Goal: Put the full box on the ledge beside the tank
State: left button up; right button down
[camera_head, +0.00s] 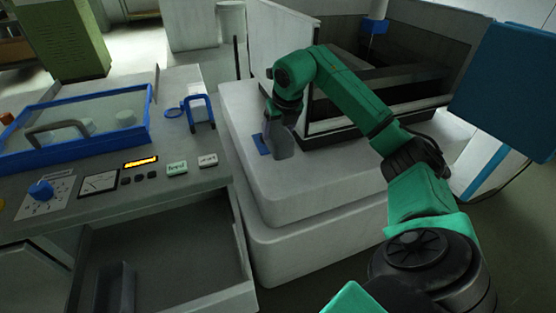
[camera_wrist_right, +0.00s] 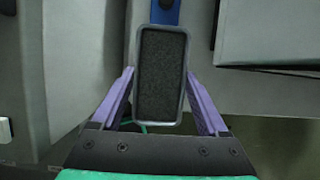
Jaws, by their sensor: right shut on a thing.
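The full box (camera_wrist_right: 162,75) is a narrow, open grey box filled with dark, grainy material. In the right wrist view, my right gripper (camera_wrist_right: 161,92) has its purple fingers shut on the two long sides of the box. In the head view, my right gripper (camera_head: 280,135) is over the left part of the pale ledge (camera_head: 320,180), beside the tank (camera_head: 282,45). A small blue patch (camera_head: 261,144) shows on the ledge just left of it. I cannot tell whether the box touches the ledge. My left gripper is not in view.
A grey control bench (camera_head: 140,205) with a blue-framed lid (camera_head: 75,125) and an open bay below stands at left. A blue panel (camera_head: 508,80) hangs at right. The front of the ledge is clear. A green cabinet (camera_head: 62,40) is at the back left.

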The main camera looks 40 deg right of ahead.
aim_at(286, 156)
jog(key=f, duration=1)
jog(key=shift+d+f, duration=0.2)
jog(key=shift+f, duration=0.15)
jog(key=shift+d+f, duration=0.15)
jog(key=shift+f, duration=0.05)
jog(key=shift+c, duration=1.5)
grip_release()
jog(key=shift+f, duration=0.15)
jog(key=o, duration=0.3)
jog(key=shift+r, duration=0.25)
jog(key=v, duration=1.2)
